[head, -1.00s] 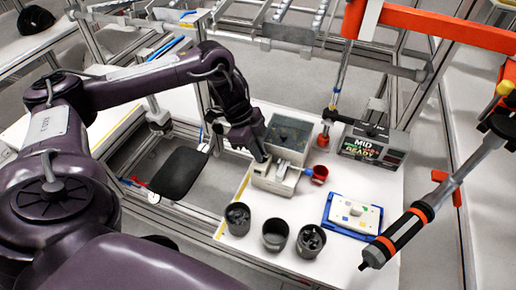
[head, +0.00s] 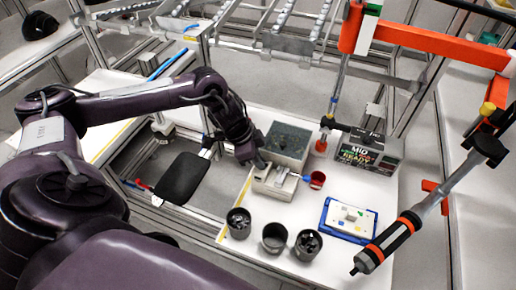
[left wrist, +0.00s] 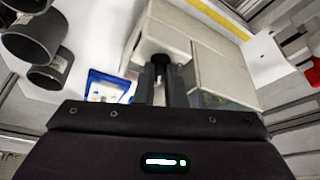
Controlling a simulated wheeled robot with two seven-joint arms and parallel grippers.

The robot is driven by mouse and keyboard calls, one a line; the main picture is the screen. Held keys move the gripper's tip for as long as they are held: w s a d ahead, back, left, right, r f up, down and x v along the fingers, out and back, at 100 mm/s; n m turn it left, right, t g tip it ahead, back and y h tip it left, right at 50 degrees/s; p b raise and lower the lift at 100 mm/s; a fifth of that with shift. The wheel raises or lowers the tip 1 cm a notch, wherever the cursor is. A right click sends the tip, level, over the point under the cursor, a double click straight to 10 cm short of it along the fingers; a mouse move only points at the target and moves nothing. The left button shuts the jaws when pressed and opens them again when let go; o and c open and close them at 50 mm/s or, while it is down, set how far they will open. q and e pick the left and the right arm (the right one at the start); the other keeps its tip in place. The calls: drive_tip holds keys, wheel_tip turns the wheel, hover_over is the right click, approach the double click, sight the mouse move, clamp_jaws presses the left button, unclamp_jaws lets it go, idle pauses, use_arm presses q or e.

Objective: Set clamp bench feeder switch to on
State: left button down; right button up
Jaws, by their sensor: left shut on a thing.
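The clamp bench feeder (head: 268,185) is a pale grey box with a dark-topped bin (head: 287,140) behind it, on the white table. My left gripper (head: 261,163) is at the feeder's left side in the head view. In the left wrist view, my left gripper's fingers (left wrist: 163,88) are closed around a small dark knob (left wrist: 160,62) on the feeder's pale side (left wrist: 165,38). The knob is mostly hidden by the fingers, and its on or off setting cannot be read. My right gripper is not in view.
Several dark cups (head: 274,237) stand in front of the feeder. A blue-rimmed tray (head: 347,220) and a display box (head: 368,150) are farther right. An orange-banded tool (head: 390,240) hangs over the table's right edge.

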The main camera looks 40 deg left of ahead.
use_arm(q)
drive_tip(key=n+y+p, duration=0.1)
drive_tip(key=n+p, duration=0.1)
drive_tip(key=p, duration=0.1)
drive_tip(key=n+t+p, duration=0.1)
drive_tip(key=n+p, duration=0.2)
drive_tip(key=p, duration=0.1)
drive_tip(key=n+y+p, duration=0.1)
drive_tip(key=n+p, duration=0.2)
drive_tip(key=shift+s+d+r+t+y+p, duration=0.2)
drive_tip(key=shift+d+r+t+y+p, duration=0.1)
drive_tip(key=shift+d+r, duration=0.05)
drive_tip(key=n, duration=0.1)
drive_tip(key=n+p, duration=0.1)
drive_tip(key=shift+w+d+f+n+y, duration=0.1)
drive_tip(key=shift+f+n+y, duration=0.05)
drive_tip(key=shift+n+y, duration=0.75)
drive_tip(key=shift+n, duration=0.6)
drive_tip(key=c, duration=1.8)
unclamp_jaws()
drive_tip(key=shift+f, duration=0.1)
drive_tip(key=v, duration=0.7)
drive_tip(key=shift+d+r, duration=0.1)
drive_tip(key=shift+r, duration=0.25)
